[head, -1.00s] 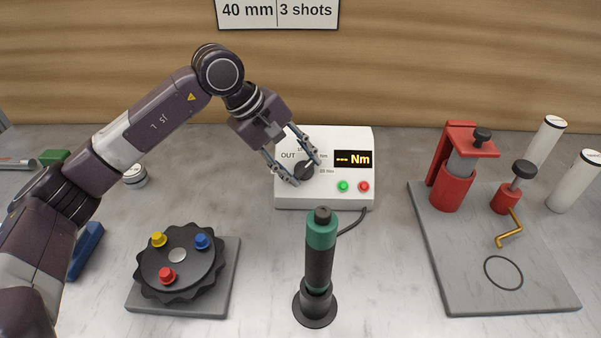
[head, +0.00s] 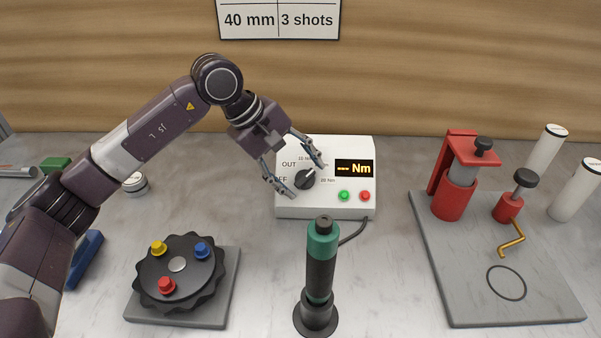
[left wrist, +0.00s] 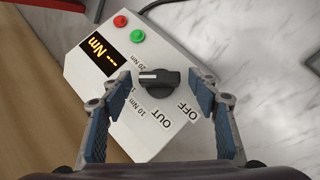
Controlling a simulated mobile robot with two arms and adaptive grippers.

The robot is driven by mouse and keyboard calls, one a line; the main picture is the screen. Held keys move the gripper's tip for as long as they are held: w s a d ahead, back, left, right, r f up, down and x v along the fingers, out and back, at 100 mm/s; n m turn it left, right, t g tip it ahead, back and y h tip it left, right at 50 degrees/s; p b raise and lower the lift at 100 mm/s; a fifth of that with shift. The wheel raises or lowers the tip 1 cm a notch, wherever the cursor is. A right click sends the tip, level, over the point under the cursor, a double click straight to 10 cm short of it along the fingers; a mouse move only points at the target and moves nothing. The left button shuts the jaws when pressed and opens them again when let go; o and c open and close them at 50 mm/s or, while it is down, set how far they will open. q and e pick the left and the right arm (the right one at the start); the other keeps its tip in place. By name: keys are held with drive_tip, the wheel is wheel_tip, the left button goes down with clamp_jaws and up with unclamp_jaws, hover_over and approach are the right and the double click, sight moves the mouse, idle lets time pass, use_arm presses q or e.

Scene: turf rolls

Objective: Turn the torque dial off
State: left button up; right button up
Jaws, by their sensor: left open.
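The white torque box (head: 325,211) stands at the back middle of the bench. Its black dial (head: 305,181) is on the left of its face, by the printed OFF, OUT, 10 Nm and 20 Nm marks. In the left wrist view the dial (left wrist: 158,79) has its white pointer line toward the 10 and 20 Nm side, away from OFF. The lit display (head: 354,168) shows dashes and Nm. My left gripper (head: 306,179) is open, its fingers on either side of the dial with gaps visible in the left wrist view (left wrist: 168,95). My right gripper is not in view.
Green and red buttons (head: 354,196) sit right of the dial. A black-and-green tool (head: 320,262) stands upright in front of the box. A black knobbed disc (head: 180,270) is at front left, a grey board (head: 450,290) with red fixtures at right.

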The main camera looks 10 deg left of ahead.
use_arm(q)
drive_tip(key=v, duration=1.2)
